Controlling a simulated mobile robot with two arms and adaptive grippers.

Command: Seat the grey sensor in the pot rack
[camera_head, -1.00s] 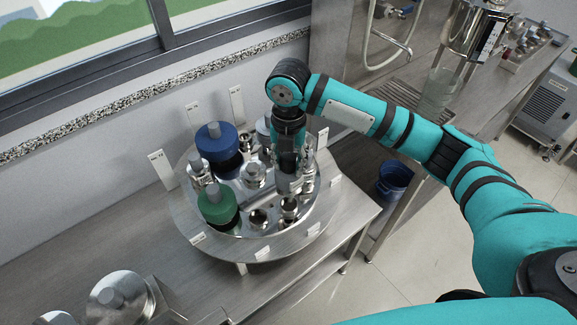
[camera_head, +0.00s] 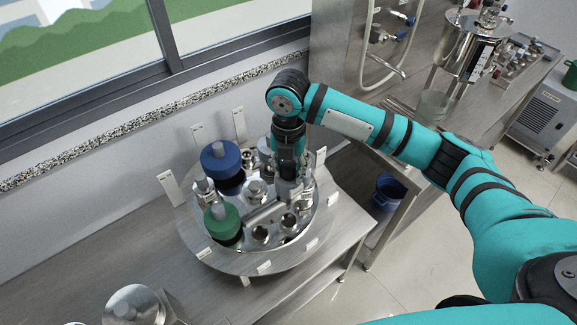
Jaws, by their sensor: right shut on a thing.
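The pot rack (camera_head: 233,262) is a round steel disc with sockets and white tags round its rim, on the steel bench. It bears a blue-capped pot (camera_head: 220,155), a green-capped pot (camera_head: 222,220) and several small steel fittings. My right gripper (camera_head: 288,180) points down over the right part of the rack and is shut on a small grey thing (camera_head: 288,191), apparently the grey sensor. Its lower end is close to the fittings; I cannot tell whether it touches the rack or sits in a socket. My left gripper is not in view.
Bare bench (camera_head: 130,250) lies left of the rack. A steel lidded vessel (camera_head: 134,305) stands at the front left. The window wall (camera_head: 120,150) is close behind the rack.

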